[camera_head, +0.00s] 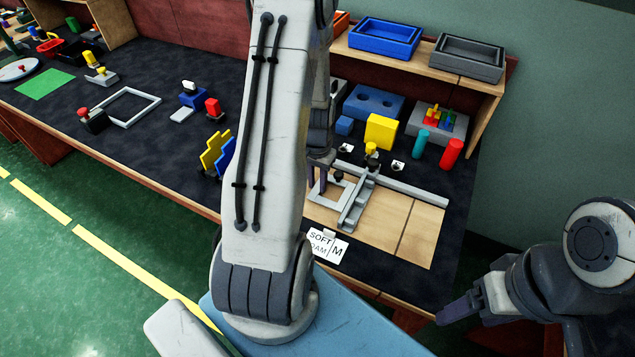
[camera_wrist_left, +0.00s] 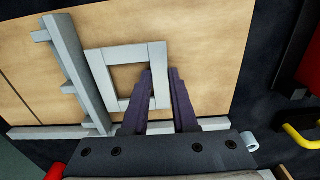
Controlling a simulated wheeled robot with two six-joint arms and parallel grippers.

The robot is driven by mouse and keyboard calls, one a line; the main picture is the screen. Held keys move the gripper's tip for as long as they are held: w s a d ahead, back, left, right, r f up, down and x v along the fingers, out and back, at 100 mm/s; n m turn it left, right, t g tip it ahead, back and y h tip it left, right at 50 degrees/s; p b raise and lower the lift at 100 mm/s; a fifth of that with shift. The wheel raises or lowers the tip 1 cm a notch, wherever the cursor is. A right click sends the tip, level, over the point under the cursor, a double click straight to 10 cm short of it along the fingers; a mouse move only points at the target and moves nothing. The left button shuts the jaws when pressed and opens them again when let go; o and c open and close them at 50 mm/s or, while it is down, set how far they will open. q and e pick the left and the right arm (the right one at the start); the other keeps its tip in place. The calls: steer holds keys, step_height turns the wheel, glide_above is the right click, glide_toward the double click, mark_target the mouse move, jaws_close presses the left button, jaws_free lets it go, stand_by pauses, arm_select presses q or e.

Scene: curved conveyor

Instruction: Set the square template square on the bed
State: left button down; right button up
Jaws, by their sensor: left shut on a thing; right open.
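The square template, a light grey square frame (camera_head: 322,203), is over the wood-coloured bed (camera_head: 420,228). In the left wrist view the template (camera_wrist_left: 98,76) lies beside a grey cross bar (camera_wrist_left: 72,66), with a narrow gap, and slightly turned relative to it. My left gripper (camera_wrist_left: 160,75) is shut on the template's right-hand side. In the head view my left gripper (camera_head: 317,178) is partly hidden by my arm. I cannot tell whether the template rests flat on the bed. My right gripper (camera_head: 458,311) is open and empty, off the table at the lower right.
A grey rail (camera_head: 410,185) runs along the bed's back edge. Behind it stand a yellow block (camera_head: 381,131), a teal cylinder (camera_head: 420,143) and a red cylinder (camera_head: 451,153). A SOFT FOAM card (camera_head: 328,246) lies at the bed's front. The bed's right part is clear.

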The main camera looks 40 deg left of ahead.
arm_select(q)
steer(key=shift+f, duration=0.2)
steer(key=shift+f, duration=0.2)
steer(key=c, duration=0.7)
jaws_free()
steer(key=shift+r, duration=0.15)
